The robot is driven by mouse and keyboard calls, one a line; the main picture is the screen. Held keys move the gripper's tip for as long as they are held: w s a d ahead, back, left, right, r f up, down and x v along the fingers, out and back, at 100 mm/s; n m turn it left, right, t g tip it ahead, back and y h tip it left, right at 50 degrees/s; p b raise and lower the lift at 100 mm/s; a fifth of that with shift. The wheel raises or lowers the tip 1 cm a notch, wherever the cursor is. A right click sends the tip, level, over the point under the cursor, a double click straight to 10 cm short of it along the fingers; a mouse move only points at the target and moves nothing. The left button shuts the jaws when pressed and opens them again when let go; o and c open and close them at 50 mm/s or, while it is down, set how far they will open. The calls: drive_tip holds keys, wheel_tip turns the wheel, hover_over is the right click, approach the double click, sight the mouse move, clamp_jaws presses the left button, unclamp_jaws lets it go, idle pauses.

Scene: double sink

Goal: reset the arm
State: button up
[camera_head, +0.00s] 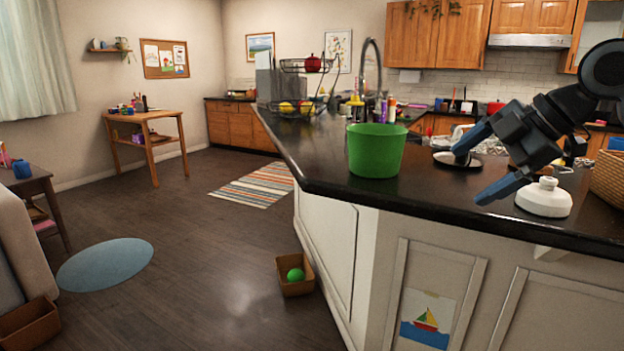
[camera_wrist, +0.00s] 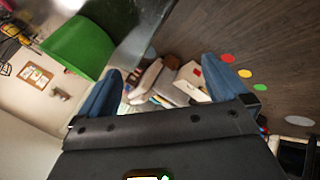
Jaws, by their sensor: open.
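My gripper (camera_head: 478,168) is at the right of the head view, above the front part of the dark counter (camera_head: 460,212). Its two blue fingers are spread apart with nothing between them. In the wrist view the open fingers (camera_wrist: 168,82) show with the room and floor beyond them. A green bucket (camera_head: 377,150) stands upright on the counter to the left of my gripper, apart from it. The bucket also shows at the upper left of the wrist view (camera_wrist: 78,47).
A white round lidded object (camera_head: 544,198) and a wicker basket (camera_head: 608,178) stand on the counter close to my gripper. Bottles (camera_head: 384,108) and a two-tier rack (camera_head: 303,85) stand farther back. Open floor (camera_head: 200,260) is at left.

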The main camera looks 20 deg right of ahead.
drive_tip(key=w+a+f+m+t+y, duration=0.3)
drive_tip(key=w+a+t, duration=0.15)
drive_tip(key=a, duration=0.65)
drive_tip(key=s+a+f+m+t, duration=0.1)
drive_tip(key=a+f+m+t, duration=0.3)
drive_tip(key=a+f+m, duration=0.45)
drive_tip(key=s+a+f+m+h, duration=0.35)
drive_tip(key=s+f, duration=0.45)
drive_tip(key=s, duration=0.3)
drive_tip(key=s+a+f+m+h, duration=0.2)
drive_tip(key=s+f+m+h, duration=0.2)
drive_tip(key=s+f, duration=0.5)
drive_tip(key=s+d+r+n, duration=0.1)
drive_tip(key=s+r, duration=0.1)
drive_tip(key=s, duration=0.9)
drive_tip(key=s+d+r+n+g, duration=0.1)
drive_tip(key=s+d+r, duration=0.1)
drive_tip(key=s, duration=1)
drive_tip(key=shift+n+y, duration=0.3)
drive_tip(key=shift+y, duration=0.05)
